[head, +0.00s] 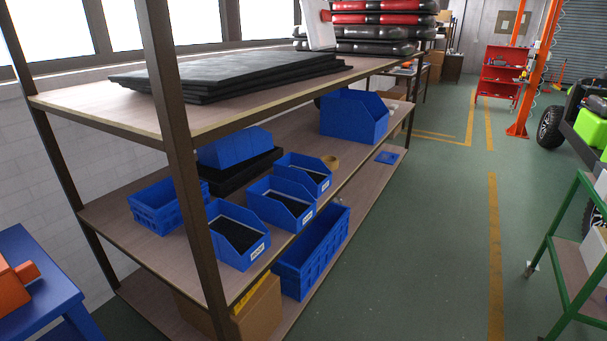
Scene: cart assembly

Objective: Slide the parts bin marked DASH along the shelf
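Three open-fronted blue parts bins with dark contents stand in a slanting row along the front of the middle shelf (185,262). They are the near bin (226,250), the middle bin (272,216) and the far bin (317,188). Each has a small white label on its front. The lettering is too small to read, so I cannot tell which is marked DASH. The front shelf post (185,170) stands just left of the near bin. My gripper is not in view.
A blue crate (152,208), dark flat parts and a larger blue bin (352,118) share the shelf; a tan roll (331,162) sits by the far bin. The upper shelf (110,112) overhangs them. The aisle floor (430,240) is clear; a green-framed cart (562,225) stands right.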

